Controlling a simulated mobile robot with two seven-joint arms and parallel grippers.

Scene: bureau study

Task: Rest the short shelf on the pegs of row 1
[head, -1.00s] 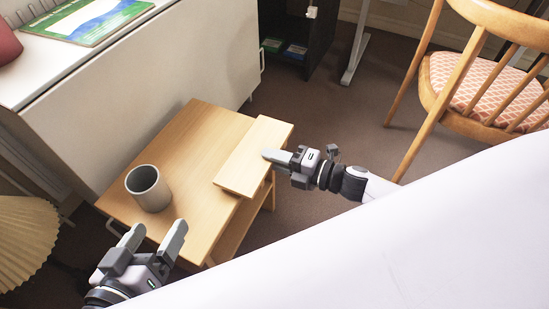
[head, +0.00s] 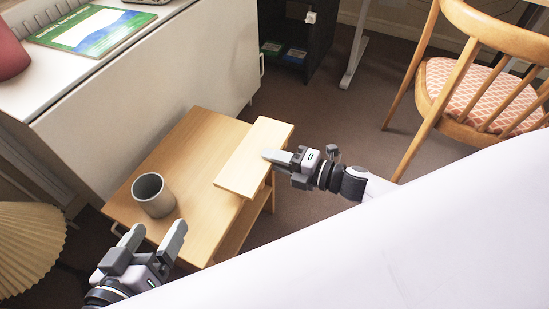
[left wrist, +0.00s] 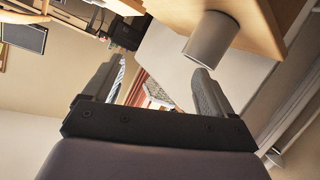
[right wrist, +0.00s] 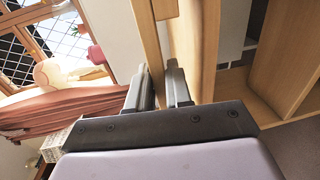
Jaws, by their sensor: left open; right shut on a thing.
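The short shelf (head: 252,160), a flat pale wooden board, is held over the right part of a small wooden table (head: 190,150). I cannot tell whether it touches the tabletop. My right gripper (head: 272,155) is shut on the board's right long edge. The board also shows between the fingers in the right wrist view (right wrist: 148,40). My left gripper (head: 153,240) is open and empty, at the near left corner of the table, below a grey mug. The pegs of row 1 are not visible in these views.
The grey mug (head: 153,194) stands on the table's left part. A white cabinet (head: 150,85) with a green-blue book (head: 90,30) is behind the table. A dark shelf unit (head: 290,40) is farther back. A wooden chair (head: 475,85) stands at right; carpet between is clear.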

